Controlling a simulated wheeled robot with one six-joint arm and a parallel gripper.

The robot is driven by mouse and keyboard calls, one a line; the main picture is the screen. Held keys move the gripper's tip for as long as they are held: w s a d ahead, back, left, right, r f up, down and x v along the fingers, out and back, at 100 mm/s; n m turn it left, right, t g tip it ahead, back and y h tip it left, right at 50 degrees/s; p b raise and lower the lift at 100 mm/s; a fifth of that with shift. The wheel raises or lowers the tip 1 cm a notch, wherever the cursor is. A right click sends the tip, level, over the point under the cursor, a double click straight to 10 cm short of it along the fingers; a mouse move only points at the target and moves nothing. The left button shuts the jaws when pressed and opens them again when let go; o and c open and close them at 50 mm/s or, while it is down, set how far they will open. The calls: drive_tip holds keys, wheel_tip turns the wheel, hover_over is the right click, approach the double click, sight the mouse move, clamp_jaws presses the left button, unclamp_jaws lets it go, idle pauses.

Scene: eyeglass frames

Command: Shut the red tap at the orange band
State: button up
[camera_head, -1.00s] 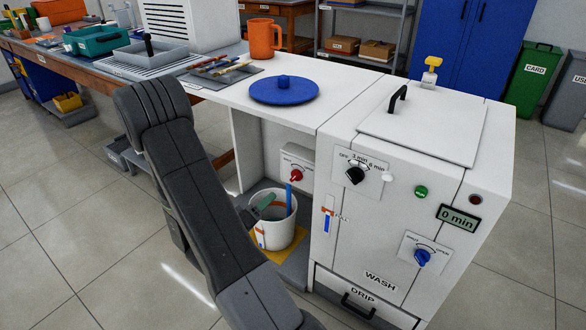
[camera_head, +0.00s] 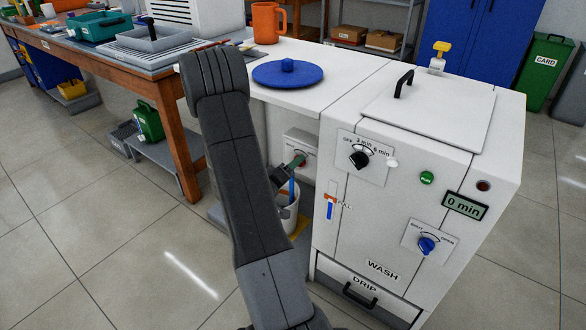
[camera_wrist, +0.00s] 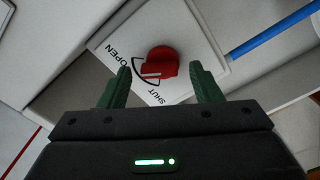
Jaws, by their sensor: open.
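The red tap (camera_wrist: 160,62) is a round knob on a white plate marked OPEN and SHUT in the wrist view. I cannot tell exactly where its pointer stands. My gripper (camera_wrist: 161,70) is open and empty, its green fingers on either side of the knob's near edge, apart from it. In the head view my gripper (camera_head: 295,162) is at the tap plate (camera_head: 301,143) and mostly covers the knob. The front gauge (camera_head: 330,205) has an orange-red band above a blue column. A white bucket (camera_head: 289,218) stands below, largely hidden by my arm.
A blue tube (camera_wrist: 272,36) runs beside the plate; it drops into the bucket (camera_head: 291,192). The white washer cabinet (camera_head: 385,220) with its knobs borders the recess on the right. The counter with a blue lid (camera_head: 289,75) is above. Open floor lies at left.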

drive_tip(key=shift+w+d, duration=0.2)
drive_tip(key=shift+w, duration=0.1)
drive_tip(key=c, duration=0.9)
drive_tip(key=shift+r+p, duration=0.15)
drive_tip(key=shift+p, duration=0.2)
drive_tip(key=shift+w+a+n+p, duration=0.1)
drive_tip(key=shift+n+p, duration=2.2)
drive_tip(key=shift+n, duration=0.05)
drive_tip(key=shift+w+a+n+p, duration=0.1)
drive_tip(key=shift+n+p, duration=2.2)
drive_tip(key=shift+n, duration=0.05)
